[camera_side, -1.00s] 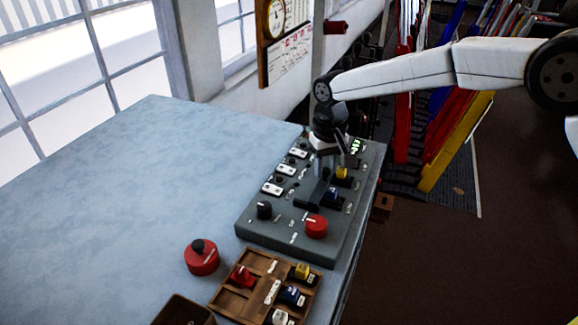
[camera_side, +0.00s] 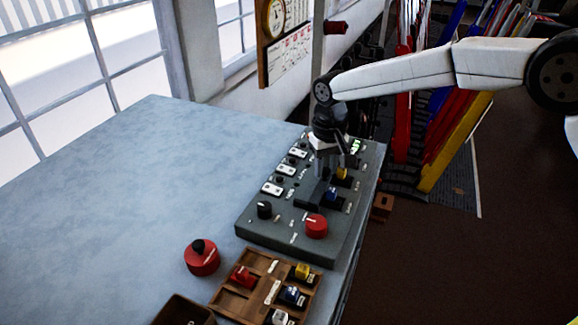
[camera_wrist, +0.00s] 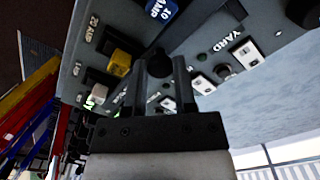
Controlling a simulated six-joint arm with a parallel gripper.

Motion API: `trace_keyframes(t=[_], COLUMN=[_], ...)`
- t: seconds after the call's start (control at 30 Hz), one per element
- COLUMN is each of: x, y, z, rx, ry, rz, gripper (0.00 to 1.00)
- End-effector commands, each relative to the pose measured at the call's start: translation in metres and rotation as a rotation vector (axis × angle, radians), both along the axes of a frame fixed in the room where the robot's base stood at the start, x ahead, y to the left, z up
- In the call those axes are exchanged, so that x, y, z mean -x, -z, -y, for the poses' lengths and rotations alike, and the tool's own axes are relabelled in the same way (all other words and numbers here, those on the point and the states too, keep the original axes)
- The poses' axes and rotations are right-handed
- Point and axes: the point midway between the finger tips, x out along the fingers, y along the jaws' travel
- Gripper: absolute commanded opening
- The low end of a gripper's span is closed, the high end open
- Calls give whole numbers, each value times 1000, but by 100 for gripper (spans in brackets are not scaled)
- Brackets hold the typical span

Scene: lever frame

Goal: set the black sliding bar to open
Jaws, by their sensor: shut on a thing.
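The grey control panel (camera_side: 275,228) lies on the table's right side. The black sliding bar (camera_side: 309,199) is a dark shape in the middle of the panel, partly covered by my gripper. My gripper (camera_side: 325,173) points down over it and is shut on its upright part. In the wrist view my gripper (camera_wrist: 158,68) has both fingers close together over the panel, with a dark piece between the tips. The bar's exact position and its open marking cannot be read.
Yellow (camera_side: 342,173) and blue (camera_side: 332,194) plugs sit right beside my gripper. White switches (camera_side: 272,188) line the panel's left. A black knob (camera_side: 264,210) and a red knob (camera_side: 316,226) are at the front. A wooden tray (camera_side: 262,262) lies nearer.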

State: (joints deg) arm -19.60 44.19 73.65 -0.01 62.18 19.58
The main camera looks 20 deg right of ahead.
Motion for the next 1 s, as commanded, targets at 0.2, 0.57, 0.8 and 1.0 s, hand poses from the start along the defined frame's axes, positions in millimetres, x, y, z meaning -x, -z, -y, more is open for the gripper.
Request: trace_keyframes(t=[0.2, 0.57, 0.8, 1.0], x=[-8, -24, -26, -26], y=[0, -1, -1, -1], z=[-7, -23, -25, -25], rx=[-1, -1, -4, -5], ry=[0, 0, 0, 0], rz=[2, 3, 8, 8], gripper=[0, 0, 0, 65])
